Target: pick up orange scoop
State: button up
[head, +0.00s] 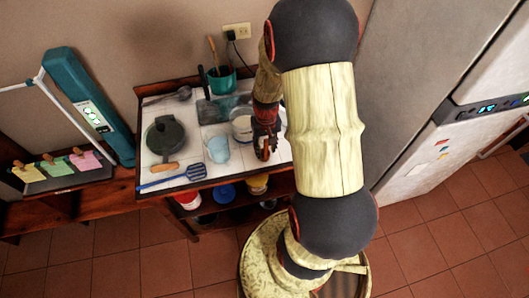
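My gripper (265,150) is over the right side of the white tiled worktop (185,107). It points down, and my arm hides part of what lies around it. It is too small and dark to tell whether the fingers are open or shut. I cannot make out an orange scoop for sure. A small orange-brown piece (164,168) lies at the front left of the worktop, below a round dark green pan or press (165,138). I cannot tell whether it is a scoop or a handle. It is well left of my gripper.
A blue slotted spatula (180,176) lies along the front edge. A light blue cup (218,149) and a white container (241,128) stand left of my gripper. A teal pot (222,80) with utensils is at the back. A fridge (420,90) stands at right.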

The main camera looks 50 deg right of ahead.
jog(key=shift+f, duration=0.4)
jog(key=shift+c, duration=0.6)
jog(key=c, duration=0.8)
